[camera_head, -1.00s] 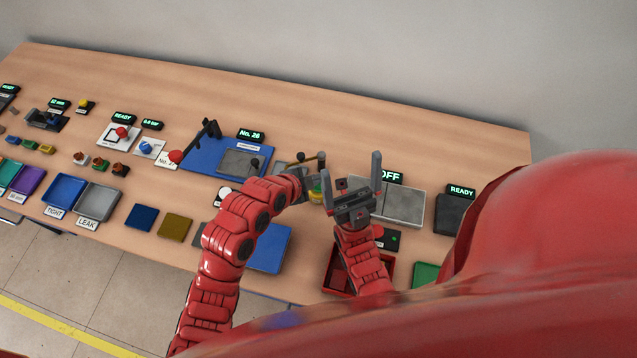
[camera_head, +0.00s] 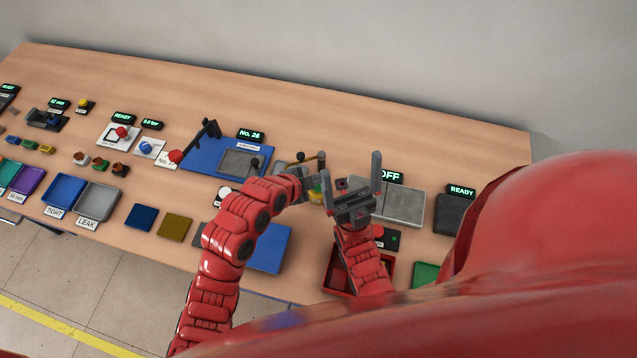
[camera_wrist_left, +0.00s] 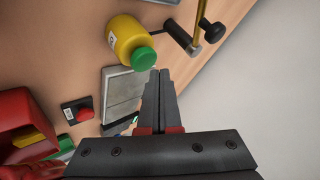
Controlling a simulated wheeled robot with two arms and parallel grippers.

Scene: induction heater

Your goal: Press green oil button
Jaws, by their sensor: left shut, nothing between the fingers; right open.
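A yellow oil bottle (camera_wrist_left: 127,37) with a round green button (camera_wrist_left: 144,59) on its end shows in the left wrist view. In the head view, only a small part of the bottle (camera_head: 316,192) shows between my two grippers. My left gripper (camera_wrist_left: 161,73) is shut and empty. Its fingertips appear just beside the green button in the left wrist view, and I see no clear contact. In the head view my left gripper (camera_head: 310,182) is partly hidden by its own arm. My right gripper (camera_head: 352,180) is open and empty, with its fingers pointing up.
A brass arm with a black knob (camera_wrist_left: 210,31) stands beside the bottle. A grey plate (camera_head: 402,206) by an OFF display, a red button (camera_wrist_left: 84,114) and a red tray (camera_head: 388,272) lie close by. The back of the table is clear.

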